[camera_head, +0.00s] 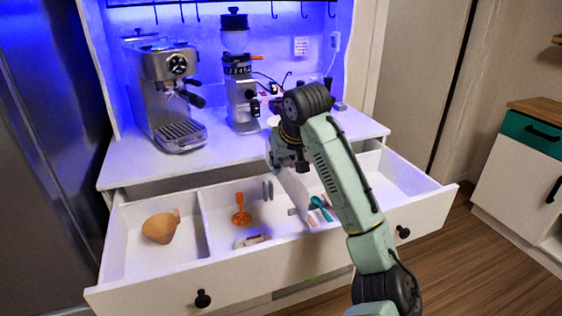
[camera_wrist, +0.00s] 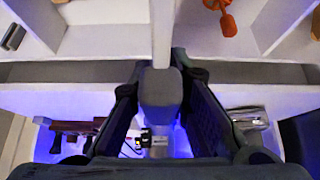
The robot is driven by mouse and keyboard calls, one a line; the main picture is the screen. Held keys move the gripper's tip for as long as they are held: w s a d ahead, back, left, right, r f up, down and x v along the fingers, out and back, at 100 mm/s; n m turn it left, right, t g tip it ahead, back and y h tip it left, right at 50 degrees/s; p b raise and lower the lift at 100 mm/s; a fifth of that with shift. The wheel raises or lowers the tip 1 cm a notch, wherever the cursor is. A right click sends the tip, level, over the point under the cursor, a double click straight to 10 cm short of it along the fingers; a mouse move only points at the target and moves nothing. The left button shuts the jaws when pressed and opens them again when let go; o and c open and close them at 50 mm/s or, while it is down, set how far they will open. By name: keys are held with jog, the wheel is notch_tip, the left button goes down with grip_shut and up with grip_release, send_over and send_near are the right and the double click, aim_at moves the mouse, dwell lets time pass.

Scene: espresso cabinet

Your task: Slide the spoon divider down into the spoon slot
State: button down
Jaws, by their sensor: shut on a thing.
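The spoon divider (camera_head: 294,186) is a thin white panel below my gripper (camera_head: 286,160) in the head view, over the open drawer. In the wrist view the white divider (camera_wrist: 163,28) extends up the picture from between the two dark fingers of my gripper (camera_wrist: 160,88), which is shut on it. A teal spoon (camera_head: 320,207) lies in the drawer, right of the divider. The spoon slot cannot be clearly made out. The divider's lower edge is near the drawer floor; I cannot tell whether it touches.
The white drawer (camera_head: 262,262) is open. An orange tool (camera_head: 241,210), grey pieces (camera_head: 267,190) and a pale item (camera_head: 252,241) lie left of the divider. An espresso machine (camera_head: 165,95) and grinder (camera_head: 240,90) stand on the counter behind.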

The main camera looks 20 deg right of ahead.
aim_at(280, 182)
jog(key=shift+r+p, duration=0.1)
jog(key=shift+p, duration=0.2)
jog(key=shift+f+b, duration=1.75)
jog(key=shift+f, duration=1.25)
jog(key=shift+p, duration=0.7)
jog(key=shift+f+b, duration=2.25)
jog(key=shift+f, duration=1.9)
jog(key=c, duration=1.4)
grip_release()
jog(key=shift+c, duration=0.2)
